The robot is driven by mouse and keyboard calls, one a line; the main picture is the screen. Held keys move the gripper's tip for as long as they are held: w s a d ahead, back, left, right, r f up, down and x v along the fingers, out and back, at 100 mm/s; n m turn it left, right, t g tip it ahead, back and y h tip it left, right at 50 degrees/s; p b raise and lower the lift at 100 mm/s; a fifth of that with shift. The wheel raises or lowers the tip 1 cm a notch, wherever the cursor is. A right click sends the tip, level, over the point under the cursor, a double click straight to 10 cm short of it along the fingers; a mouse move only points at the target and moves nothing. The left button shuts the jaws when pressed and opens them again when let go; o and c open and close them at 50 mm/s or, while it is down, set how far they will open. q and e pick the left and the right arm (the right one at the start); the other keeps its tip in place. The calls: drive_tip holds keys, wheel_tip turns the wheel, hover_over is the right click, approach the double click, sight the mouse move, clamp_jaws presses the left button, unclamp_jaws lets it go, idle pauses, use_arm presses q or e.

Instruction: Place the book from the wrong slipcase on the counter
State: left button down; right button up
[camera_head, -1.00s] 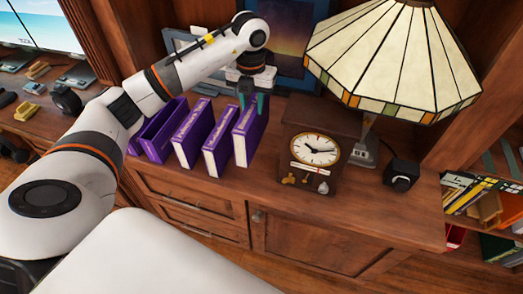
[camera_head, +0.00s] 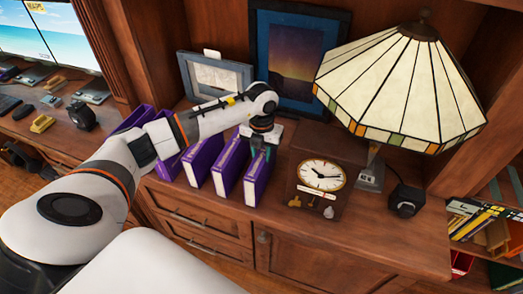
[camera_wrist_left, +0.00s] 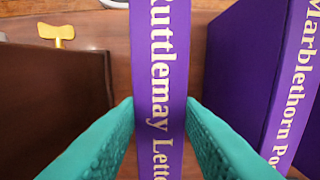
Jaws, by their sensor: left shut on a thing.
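Several purple volumes stand upright in a row on the wood counter (camera_head: 400,235). My left gripper (camera_head: 262,150) is shut on the rightmost purple book (camera_head: 252,190), near its top. In the left wrist view this book's spine (camera_wrist_left: 159,70) reads "Ruttlemay Lette…", with a teal finger against each side. The neighbouring purple volume (camera_wrist_left: 250,70) reads "Marblethorn Po…" and stands apart from it. In the head view more volumes (camera_head: 225,175) stand to its left, the farthest partly behind my arm. I cannot tell which volumes are slipcases. My right gripper is not in view.
A wooden clock (camera_head: 321,175) stands just right of the held book. A stained-glass lamp (camera_head: 405,85) and a small black object (camera_head: 405,200) are farther right. Picture frames (camera_head: 300,60) lean behind. Bare counter shows at the front right.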

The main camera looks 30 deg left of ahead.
use_arm(q)
drive_tip(key=shift+f, duration=0.1)
drive_tip(key=c, duration=1)
unclamp_jaws()
drive_tip(key=shift+r, duration=0.55)
wheel_tip(320, 180, up, 11)
drive_tip(key=shift+r+b, duration=0.1)
drive_tip(key=shift+b, duration=0.85)
